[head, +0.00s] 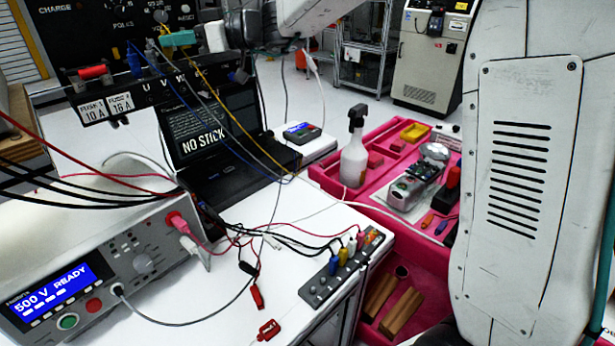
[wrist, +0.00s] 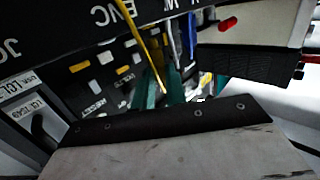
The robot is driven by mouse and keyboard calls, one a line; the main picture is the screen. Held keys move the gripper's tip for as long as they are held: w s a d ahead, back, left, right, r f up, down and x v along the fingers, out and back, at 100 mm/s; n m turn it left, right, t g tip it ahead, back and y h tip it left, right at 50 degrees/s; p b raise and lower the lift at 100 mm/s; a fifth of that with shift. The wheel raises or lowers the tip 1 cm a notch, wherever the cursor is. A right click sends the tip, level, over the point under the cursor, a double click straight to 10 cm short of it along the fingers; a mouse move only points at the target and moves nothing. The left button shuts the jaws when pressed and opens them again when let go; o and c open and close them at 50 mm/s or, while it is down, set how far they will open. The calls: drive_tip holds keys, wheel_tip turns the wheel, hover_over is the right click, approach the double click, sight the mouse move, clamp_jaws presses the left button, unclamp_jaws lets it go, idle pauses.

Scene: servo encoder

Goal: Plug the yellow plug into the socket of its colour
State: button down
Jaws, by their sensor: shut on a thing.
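My gripper (head: 174,40) is at the upper left of the head view, just above the black panel (head: 125,101) lettered U, V, W. Its teal fingers also show in the wrist view (wrist: 160,92), shut on the yellow plug. The plug itself is mostly hidden between the fingers. Its yellow lead (wrist: 148,48) runs past the fingers in the wrist view, and in the head view the yellow lead (head: 238,124) hangs down over the laptop. I cannot make out whether the plug touches the panel. The yellow socket cannot be told clearly.
A blue plug (head: 134,61) stands beside my fingers with its blue lead hanging. A laptop (head: 225,140) sits below the panel. The 500 V tester (head: 110,270) is at the left front. A small block with coloured plugs (head: 318,289) lies on the bench. A pink tray (head: 385,140) is right.

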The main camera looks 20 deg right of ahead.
drive_tip(key=shift+f, duration=0.1)
idle(0.3)
drive_tip(key=shift+f, duration=0.85)
drive_tip(key=shift+f, duration=0.15)
idle(0.9)
drive_tip(key=c, duration=1.3)
unclamp_jaws()
drive_tip(key=shift+c, duration=0.2)
wheel_tip(320, 180, up, 7)
